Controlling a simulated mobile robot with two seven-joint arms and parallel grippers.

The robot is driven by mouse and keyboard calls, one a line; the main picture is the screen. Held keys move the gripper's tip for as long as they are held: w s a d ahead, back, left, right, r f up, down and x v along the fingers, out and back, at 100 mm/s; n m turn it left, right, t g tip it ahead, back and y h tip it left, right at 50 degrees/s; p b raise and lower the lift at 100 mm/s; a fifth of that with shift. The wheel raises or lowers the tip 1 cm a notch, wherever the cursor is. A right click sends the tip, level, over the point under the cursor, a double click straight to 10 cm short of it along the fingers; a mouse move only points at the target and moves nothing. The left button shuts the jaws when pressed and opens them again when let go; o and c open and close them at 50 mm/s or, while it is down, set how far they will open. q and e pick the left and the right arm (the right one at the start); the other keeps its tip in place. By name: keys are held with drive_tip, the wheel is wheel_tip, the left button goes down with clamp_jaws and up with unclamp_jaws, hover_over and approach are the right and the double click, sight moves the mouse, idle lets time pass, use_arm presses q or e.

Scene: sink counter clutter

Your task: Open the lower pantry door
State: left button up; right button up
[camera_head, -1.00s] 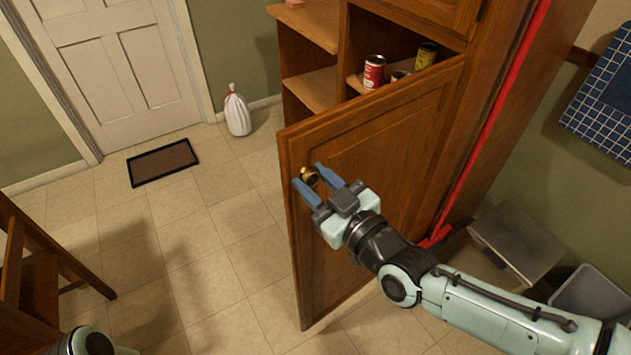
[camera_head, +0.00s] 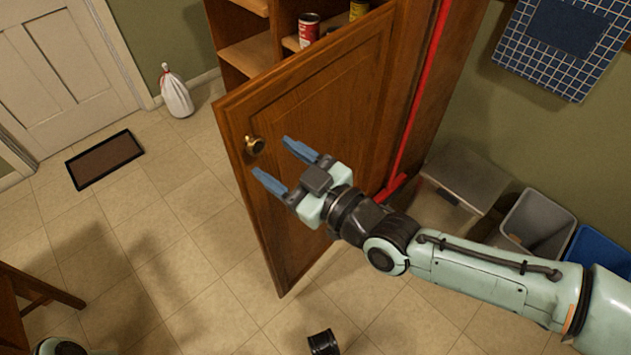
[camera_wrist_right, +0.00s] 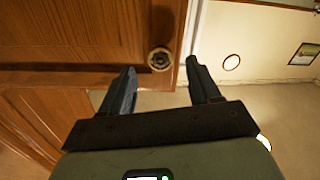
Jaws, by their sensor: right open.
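The lower pantry door (camera_head: 312,118) is a brown wooden panel standing swung open, with shelves showing behind it. Its round brass knob (camera_head: 254,145) is near the door's free edge. My right gripper (camera_head: 270,161) is open and empty, in front of the door and a little to the right of and below the knob, apart from it. In the right wrist view the knob (camera_wrist_right: 159,59) lies beyond the two open fingertips (camera_wrist_right: 162,72), with nothing between the fingers. At the bottom left of the head view a part of my left arm shows; its gripper is not visible.
A red can (camera_head: 308,28) and a yellow can (camera_head: 358,9) stand on the pantry shelf. A red broom (camera_head: 413,110) leans at the pantry's right side.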

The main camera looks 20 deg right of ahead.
use_arm(q)
drive_tip(key=shift+s+d+r, duration=0.2)
drive_tip(key=shift+s+r, duration=0.05)
drive_tip(key=shift+s, duration=0.1)
use_arm(e)
drive_tip(key=v, duration=0.8)
drive_tip(key=shift+s+d, duration=0.15)
drive_tip(key=shift+s, duration=0.2)
